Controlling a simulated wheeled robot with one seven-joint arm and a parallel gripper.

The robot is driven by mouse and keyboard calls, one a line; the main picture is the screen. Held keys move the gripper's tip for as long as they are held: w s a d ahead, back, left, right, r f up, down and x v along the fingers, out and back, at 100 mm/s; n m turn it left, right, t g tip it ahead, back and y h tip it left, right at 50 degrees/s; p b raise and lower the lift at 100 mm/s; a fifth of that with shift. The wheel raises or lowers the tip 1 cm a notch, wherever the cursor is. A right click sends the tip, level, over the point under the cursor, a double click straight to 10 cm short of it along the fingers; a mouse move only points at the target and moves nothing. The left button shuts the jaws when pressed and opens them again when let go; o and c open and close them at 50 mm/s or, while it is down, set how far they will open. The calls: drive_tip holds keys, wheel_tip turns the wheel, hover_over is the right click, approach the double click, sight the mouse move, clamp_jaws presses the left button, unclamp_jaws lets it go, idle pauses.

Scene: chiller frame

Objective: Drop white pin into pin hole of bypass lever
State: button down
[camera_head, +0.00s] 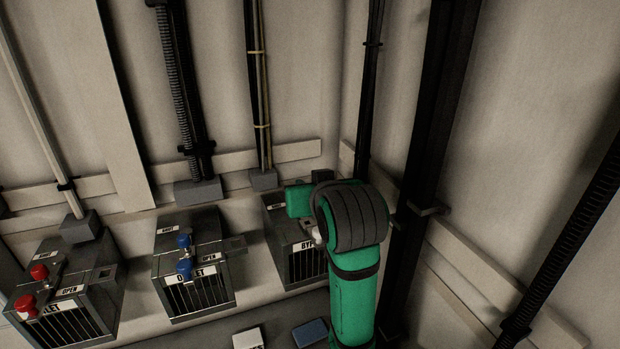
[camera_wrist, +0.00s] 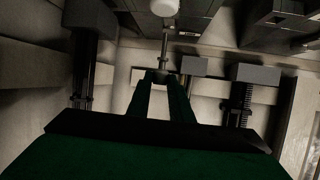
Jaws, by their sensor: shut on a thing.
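The bypass box (camera_head: 282,228) stands at the right of the row in the head view, its label partly covered by my arm. A white piece (camera_head: 318,235) shows beside my arm there; I cannot tell if it is the pin or a lever knob. In the wrist view my gripper's dark fingers (camera_wrist: 160,78) close together at a thin metal rod. The rod runs up the picture to a white knob (camera_wrist: 165,8), which appears to be the white pin held at the fingertips. The bypass lever and its pin hole cannot be made out.
The outlet box (camera_head: 200,295) with blue knobs and the left box (camera_head: 55,325) with red knobs stand to the left. Dark vertical pipes (camera_head: 430,130) run close at the right of my arm. A pale wall is behind.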

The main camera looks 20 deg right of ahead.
drive_tip(key=shift+f, duration=1.35)
drive_tip(key=shift+r, duration=0.4)
drive_tip(key=shift+w+a, duration=0.1)
idle(0.5)
drive_tip(key=shift+f, duration=2.5)
idle(0.3)
drive_tip(key=c, duration=1.5)
unclamp_jaws()
